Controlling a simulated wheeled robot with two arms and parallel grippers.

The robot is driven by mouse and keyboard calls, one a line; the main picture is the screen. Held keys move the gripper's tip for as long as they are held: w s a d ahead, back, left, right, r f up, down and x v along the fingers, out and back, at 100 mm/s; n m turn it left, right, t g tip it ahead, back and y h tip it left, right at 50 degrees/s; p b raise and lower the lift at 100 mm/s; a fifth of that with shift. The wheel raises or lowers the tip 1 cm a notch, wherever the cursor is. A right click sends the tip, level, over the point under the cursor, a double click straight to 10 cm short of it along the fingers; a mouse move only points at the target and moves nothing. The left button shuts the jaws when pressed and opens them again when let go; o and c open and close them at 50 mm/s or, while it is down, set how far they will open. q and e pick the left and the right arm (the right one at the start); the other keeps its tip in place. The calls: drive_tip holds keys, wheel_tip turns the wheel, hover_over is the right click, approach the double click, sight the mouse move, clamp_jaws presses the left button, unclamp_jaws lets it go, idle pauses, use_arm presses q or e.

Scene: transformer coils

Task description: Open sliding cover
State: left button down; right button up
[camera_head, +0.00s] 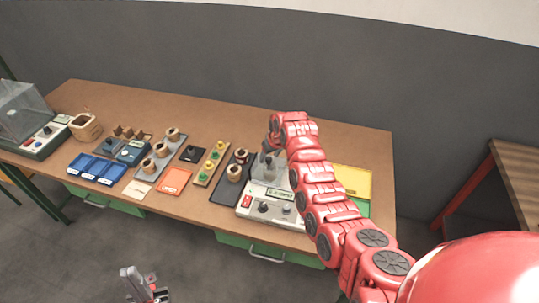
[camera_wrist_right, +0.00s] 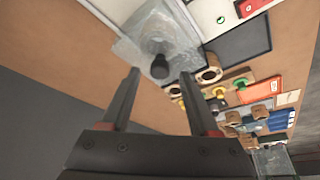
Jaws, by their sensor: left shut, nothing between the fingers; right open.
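A clear cover (camera_head: 268,178) sits on a white and grey device (camera_head: 262,205) near the right of the table, partly hidden by my right arm. In the right wrist view, the clear cover (camera_wrist_right: 135,45) carries a dark round knob (camera_wrist_right: 159,66). My right gripper (camera_wrist_right: 160,73) is open, and the knob appears between its fingertips; I cannot tell whether they touch it. In the head view my right gripper (camera_head: 269,150) is at the cover, its fingers mostly hidden. My left gripper (camera_head: 147,290) is shut and empty, low in front of the table.
A second device (camera_head: 40,140) with a clear box-like cover (camera_head: 20,108) stands at the table's left end. Blue trays (camera_head: 97,168), an orange card (camera_head: 174,181), coils on a board (camera_head: 160,150) and a yellow tray (camera_head: 352,180) occupy the tabletop. The table's back strip is clear.

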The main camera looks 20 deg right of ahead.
drive_tip(key=shift+w+f, duration=0.2)
drive_tip(key=shift+f, duration=0.4)
clamp_jaws()
drive_tip(key=shift+f, duration=0.1)
idle(1.1)
